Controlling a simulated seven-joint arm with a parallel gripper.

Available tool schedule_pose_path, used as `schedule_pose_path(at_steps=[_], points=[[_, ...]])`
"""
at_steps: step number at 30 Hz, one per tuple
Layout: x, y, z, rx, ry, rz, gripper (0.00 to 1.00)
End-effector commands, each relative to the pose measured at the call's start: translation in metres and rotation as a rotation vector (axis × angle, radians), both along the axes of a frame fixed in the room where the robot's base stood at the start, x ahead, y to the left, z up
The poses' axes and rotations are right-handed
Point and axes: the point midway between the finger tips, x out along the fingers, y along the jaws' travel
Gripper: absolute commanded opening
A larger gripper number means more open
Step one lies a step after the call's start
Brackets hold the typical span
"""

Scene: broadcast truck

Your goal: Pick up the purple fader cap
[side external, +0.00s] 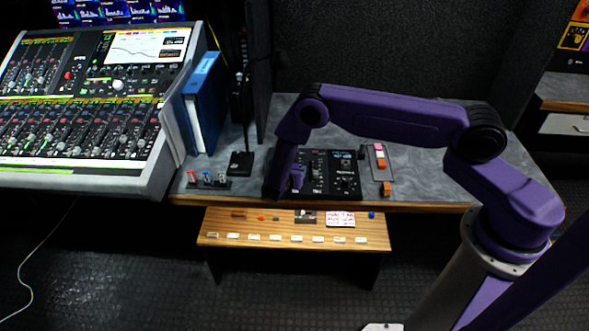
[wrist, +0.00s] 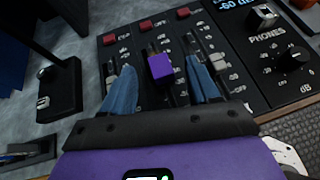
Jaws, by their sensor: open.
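The purple fader cap (wrist: 160,67) sits on a fader slot of a small black mixer (wrist: 136,32), seen in the wrist view. My gripper (wrist: 159,74) is open, with one blue finger to the left of the cap and one to the right. There is a gap between the cap and each finger, and nothing is held. In the side view my gripper (side external: 297,180) is over the left part of the mixer (side external: 343,187). I cannot make out the purple cap there, as my purple arm covers that area.
A small stand (wrist: 58,92) is left of the mixer. A tray with pink and orange pieces (side external: 380,160) and an orange block (side external: 386,188) lie to its right. A large console (side external: 90,110) and blue binder (side external: 204,100) stand left. A wooden bench (side external: 290,228) with small items is in front.

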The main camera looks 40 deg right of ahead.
Motion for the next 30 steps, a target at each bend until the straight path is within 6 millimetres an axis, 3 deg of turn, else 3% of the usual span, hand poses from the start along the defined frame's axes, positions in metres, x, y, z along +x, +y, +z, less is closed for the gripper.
schedule_pose_path(at_steps=[5,13,14,19,30], points=[[0.0091,-0.0138,-0.0092,0.001,0.001,0.000,0.60],[0.0107,-0.0152,-0.0102,0.001,0.000,0.002,0.60],[0.0107,-0.0151,-0.0102,0.001,0.000,0.002,0.54],[0.0106,-0.0150,-0.0101,0.001,0.001,0.001,0.00],[0.0107,-0.0145,-0.0100,0.001,0.000,0.002,0.00]])
